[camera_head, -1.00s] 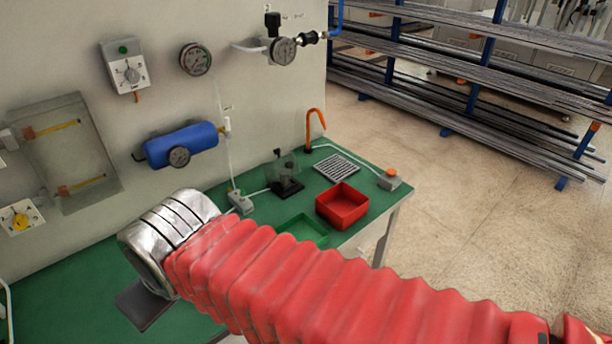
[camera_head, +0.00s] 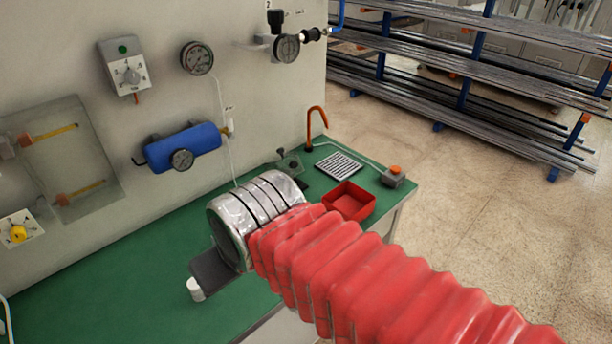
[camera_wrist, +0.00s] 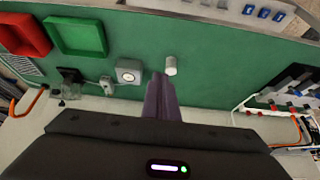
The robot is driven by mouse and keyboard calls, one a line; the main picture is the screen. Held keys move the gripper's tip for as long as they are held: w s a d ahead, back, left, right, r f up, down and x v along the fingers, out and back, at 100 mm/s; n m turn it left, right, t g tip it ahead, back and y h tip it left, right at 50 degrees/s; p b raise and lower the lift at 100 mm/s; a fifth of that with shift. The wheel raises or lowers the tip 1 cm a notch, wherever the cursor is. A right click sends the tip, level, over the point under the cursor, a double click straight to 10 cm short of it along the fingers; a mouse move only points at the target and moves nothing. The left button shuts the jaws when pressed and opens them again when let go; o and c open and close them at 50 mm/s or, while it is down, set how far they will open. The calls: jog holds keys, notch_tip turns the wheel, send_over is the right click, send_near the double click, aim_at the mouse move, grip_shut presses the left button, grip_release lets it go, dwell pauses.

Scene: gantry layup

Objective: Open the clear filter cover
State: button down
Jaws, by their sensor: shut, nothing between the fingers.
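A clear panel, likely the filter cover (camera_head: 97,145), sits on the wall at the far left of the head view. Two yellow-and-orange rods show through it, and it appears to lie over them against the wall. My gripper (camera_head: 203,273) is over the green bench, to the right of and lower than the cover, well apart from it. In the wrist view its dark fingers (camera_wrist: 160,82) are together with nothing between them. I cannot make out the cover in the wrist view.
A white cylinder (camera_head: 195,289) is near my fingertips, over the green bench (camera_head: 110,290). A yellow-knobbed box (camera_head: 17,228), a blue tank (camera_head: 190,146) and gauges are on the wall. A red tray (camera_head: 350,201) is at the right; a green tray (camera_wrist: 78,37) shows in the wrist view.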

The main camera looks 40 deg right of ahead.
jog(key=shift+d, duration=0.15)
jog(key=w+d+n+t+h, duration=0.25)
jog(key=w+d+n, duration=0.4)
jog(key=d, duration=0.55)
jog(key=w+d+n+t+h, duration=0.25)
jog(key=w+d+n, duration=0.45)
jog(key=d, duration=0.4)
jog(key=d+f+n+t+y, duration=0.3)
jog(key=d+f+n, duration=0.6)
jog(key=n, duration=0.8)
jog(key=shift+w+d+f+t+y, duration=0.2)
jog(key=shift+w+d+t+y, duration=0.15)
jog(key=shift+d, duration=0.55)
send_near(289, 172)
jog(key=x, duration=0.5)
jog(key=shift+f, duration=0.15)
jog(key=shift+w, duration=0.15)
